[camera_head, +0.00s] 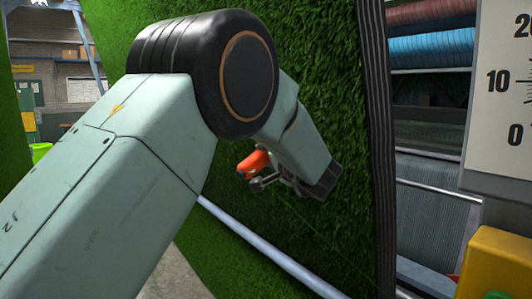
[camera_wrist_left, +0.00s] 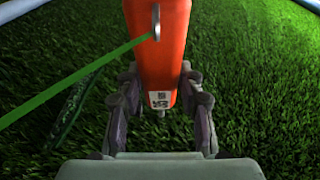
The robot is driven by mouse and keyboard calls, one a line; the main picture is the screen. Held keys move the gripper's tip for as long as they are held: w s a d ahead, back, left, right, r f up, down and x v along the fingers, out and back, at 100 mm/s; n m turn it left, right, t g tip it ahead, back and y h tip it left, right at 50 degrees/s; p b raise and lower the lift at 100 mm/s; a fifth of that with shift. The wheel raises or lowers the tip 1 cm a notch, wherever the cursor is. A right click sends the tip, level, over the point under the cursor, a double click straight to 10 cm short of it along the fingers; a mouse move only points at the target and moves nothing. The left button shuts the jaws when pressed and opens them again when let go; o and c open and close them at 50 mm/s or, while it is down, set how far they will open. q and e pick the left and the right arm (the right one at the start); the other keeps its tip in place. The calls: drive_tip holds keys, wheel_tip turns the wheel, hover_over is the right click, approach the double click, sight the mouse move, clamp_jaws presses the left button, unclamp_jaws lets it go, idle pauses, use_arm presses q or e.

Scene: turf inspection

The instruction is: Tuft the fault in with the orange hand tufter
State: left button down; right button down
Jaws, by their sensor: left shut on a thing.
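My left gripper (camera_wrist_left: 159,112) is shut on the orange hand tufter (camera_wrist_left: 163,60), with a finger on each side of its body. A green strand runs from a metal eye on the tufter to the left edge of the left wrist view. In the head view the tufter (camera_head: 254,161) pokes out beside the left gripper (camera_head: 262,181), in front of the green turf (camera_head: 335,110). A darker narrow streak (camera_wrist_left: 72,110) lies in the turf at the left of the wrist view. I cannot tell whether the tufter touches the turf. My right gripper is not in view.
A pale rail (camera_head: 265,253) crosses low in front of the turf. A dark striped edge (camera_head: 378,130) bounds the turf on the right. Beyond it are red and blue rolls (camera_head: 432,46), a numbered scale board (camera_head: 505,90) and a yellow box (camera_head: 497,265).

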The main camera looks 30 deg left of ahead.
use_arm(q)
drive_tip(key=shift+w+d, duration=0.1)
drive_tip(key=shift+w+d+f, duration=0.1)
drive_tip(key=shift+w+f, duration=0.15)
drive_tip(key=shift+f, duration=0.7)
drive_tip(key=shift+w+d+f, duration=0.1)
drive_tip(key=shift+w+f, duration=0.1)
drive_tip(key=shift+f, duration=0.7)
drive_tip(key=shift+w+d+f, duration=0.1)
drive_tip(key=shift+w+f, duration=0.15)
drive_tip(key=shift+f, duration=0.7)
drive_tip(key=shift+f, duration=0.1)
drive_tip(key=shift+w+f, duration=0.25)
drive_tip(key=shift+f, duration=0.55)
drive_tip(key=s+a+f, duration=0.2)
drive_tip(key=s+a, duration=0.1)
drive_tip(key=s, duration=0.4)
drive_tip(key=shift+s+f, duration=0.15)
drive_tip(key=shift+d, duration=0.1)
